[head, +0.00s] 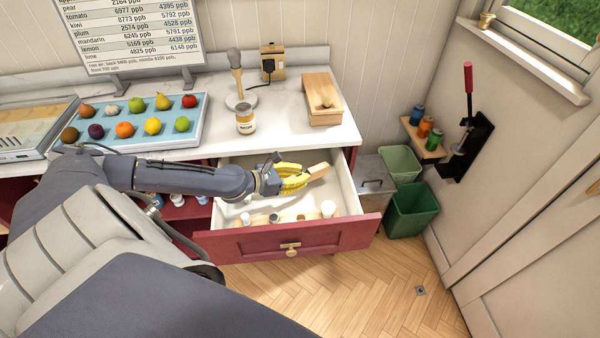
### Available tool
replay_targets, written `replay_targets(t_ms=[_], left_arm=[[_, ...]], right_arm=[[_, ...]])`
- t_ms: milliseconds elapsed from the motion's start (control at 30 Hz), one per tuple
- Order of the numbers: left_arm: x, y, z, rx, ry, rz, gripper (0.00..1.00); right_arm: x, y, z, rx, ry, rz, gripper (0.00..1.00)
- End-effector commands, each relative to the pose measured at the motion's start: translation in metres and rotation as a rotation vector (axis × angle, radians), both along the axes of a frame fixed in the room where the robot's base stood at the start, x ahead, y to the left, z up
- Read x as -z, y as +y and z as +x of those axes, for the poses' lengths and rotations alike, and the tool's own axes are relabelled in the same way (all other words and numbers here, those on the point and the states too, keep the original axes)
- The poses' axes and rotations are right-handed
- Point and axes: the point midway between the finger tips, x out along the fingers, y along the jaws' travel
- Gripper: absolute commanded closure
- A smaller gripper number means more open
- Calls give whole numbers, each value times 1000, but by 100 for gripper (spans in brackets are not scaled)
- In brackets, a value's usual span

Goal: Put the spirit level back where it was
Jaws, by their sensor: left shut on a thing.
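My left gripper (294,178) is over the open drawer (350,196) and reaches in from the left. It is shut on a light wood-coloured bar (318,170), which sticks out to the right beyond the yellow parts at the gripper's end. The bar seems to be the spirit level, but no vial shows, and the gripper hides part of it. I cannot tell whether it touches the drawer floor. My right gripper is not in view.
The drawer's front row holds small items, including a white cylinder (328,208). On the counter above stand a jar (245,120), a wooden box (321,100) and a blue fruit tray (202,131). Green bins (411,208) stand right of the drawer.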

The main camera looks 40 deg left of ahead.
Motion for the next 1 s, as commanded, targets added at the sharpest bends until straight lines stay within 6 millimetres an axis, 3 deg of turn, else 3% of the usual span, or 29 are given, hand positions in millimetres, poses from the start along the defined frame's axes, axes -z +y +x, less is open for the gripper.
replay_targets(t_ms=[100, 433, 733, 1000], left_arm=[[13, 0, 1, -2, 0, -2, 100], [27, 0, 0, -2, 1, -1, 100], [57, 0, 0, -1, 0, 0, 100], [58, 0, 0, 0, -1, 0, 100]], right_arm=[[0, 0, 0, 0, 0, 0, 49], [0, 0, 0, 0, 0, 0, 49], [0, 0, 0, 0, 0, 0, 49], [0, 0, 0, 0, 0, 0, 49]])
